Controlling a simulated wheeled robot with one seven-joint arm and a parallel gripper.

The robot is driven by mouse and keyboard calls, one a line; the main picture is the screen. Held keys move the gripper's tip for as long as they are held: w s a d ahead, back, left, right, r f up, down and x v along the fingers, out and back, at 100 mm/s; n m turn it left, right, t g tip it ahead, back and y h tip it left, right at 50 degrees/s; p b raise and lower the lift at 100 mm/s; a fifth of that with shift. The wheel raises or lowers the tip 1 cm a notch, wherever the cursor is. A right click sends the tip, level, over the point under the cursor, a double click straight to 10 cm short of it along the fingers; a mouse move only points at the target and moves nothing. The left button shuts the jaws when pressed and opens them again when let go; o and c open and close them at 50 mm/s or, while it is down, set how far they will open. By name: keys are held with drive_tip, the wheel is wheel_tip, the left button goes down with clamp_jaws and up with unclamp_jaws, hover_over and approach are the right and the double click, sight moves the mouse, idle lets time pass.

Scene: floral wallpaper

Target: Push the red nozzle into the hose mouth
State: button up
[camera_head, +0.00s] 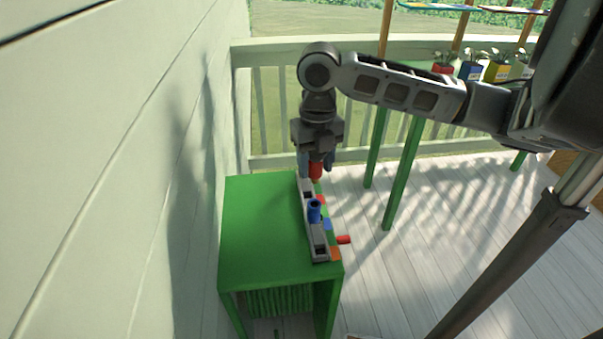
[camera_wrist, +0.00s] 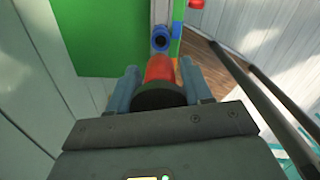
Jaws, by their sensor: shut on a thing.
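The red nozzle (camera_head: 316,171) is held between the fingers of my gripper (camera_head: 315,164), over the far end of a grey rail on the green table. In the wrist view the red nozzle (camera_wrist: 160,68) points away from my gripper (camera_wrist: 160,84), with a dark band at its near end. A blue upright cylinder (camera_head: 314,212) stands near the middle of the rail. The blue cylinder's dark round opening (camera_wrist: 160,41) shows in the wrist view, beyond the nozzle and apart from it. I cannot tell for certain which opening is the hose mouth.
The grey rail (camera_head: 308,228) runs along the right edge of the green table (camera_head: 262,222), with coloured blocks beside it. A red knob (camera_head: 343,239) sticks out to the right. The wall (camera_head: 100,180) is close on the left. Potted plants (camera_head: 470,70) stand at the back.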

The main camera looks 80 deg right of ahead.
sight(315, 183)
drive_tip(key=shift+s+a, duration=0.1)
idle(0.3)
drive_tip(key=shift+f+b, duration=2.7)
drive_tip(key=shift+f, duration=0.15)
drive_tip(key=shift+f+b, duration=1.3)
drive_tip(key=shift+b, duration=0.1)
drive_tip(key=o, duration=1.1)
drive_tip(key=shift+o, duration=0.2)
drive_tip(key=shift+r, duration=3.9)
